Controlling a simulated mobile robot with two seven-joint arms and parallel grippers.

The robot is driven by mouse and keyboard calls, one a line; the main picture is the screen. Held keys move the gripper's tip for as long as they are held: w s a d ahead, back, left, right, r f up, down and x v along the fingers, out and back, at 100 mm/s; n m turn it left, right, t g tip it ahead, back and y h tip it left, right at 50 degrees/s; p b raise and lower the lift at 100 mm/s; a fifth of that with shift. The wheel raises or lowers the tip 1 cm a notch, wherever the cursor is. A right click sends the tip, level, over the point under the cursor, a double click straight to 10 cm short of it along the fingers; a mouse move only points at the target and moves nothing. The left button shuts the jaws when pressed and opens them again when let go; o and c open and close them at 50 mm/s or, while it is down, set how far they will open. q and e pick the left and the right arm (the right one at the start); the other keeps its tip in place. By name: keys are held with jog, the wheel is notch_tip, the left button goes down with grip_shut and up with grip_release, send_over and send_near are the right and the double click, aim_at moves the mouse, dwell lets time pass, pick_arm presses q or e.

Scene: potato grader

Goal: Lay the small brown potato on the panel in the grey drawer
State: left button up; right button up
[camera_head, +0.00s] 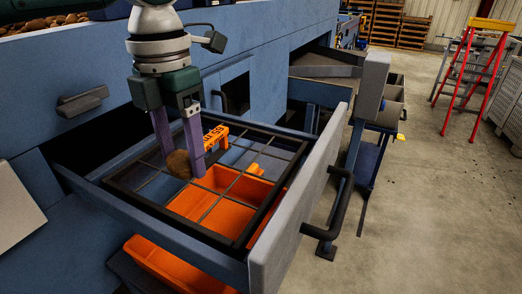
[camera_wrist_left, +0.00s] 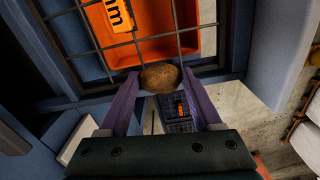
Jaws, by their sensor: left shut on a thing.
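My left gripper (camera_head: 178,158) has purple fingers shut on the small brown potato (camera_head: 178,165). The potato also shows in the left wrist view (camera_wrist_left: 160,77), between the fingertips. The grey-fronted drawer (camera_head: 300,215) is pulled open. Inside it lies the dark-framed panel (camera_head: 150,204), an open grid of thin bars. The gripper points down over the left part of the grid. I cannot tell whether the potato touches the bars. My right gripper is not in view.
Orange bins (camera_head: 230,205) show under the grid, with an orange lettered piece (camera_head: 214,138) at its far side. A dark handle (camera_head: 338,215) juts from the drawer front. A red stepladder (camera_head: 470,80) stands on open floor at right.

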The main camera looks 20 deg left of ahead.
pick_arm(q)
jog(key=shift+w+f+b, duration=0.15)
jog(key=shift+f+b, duration=1.15)
jog(key=shift+f, duration=0.7)
jog(key=o, duration=1.4)
jog(key=shift+r, duration=0.1)
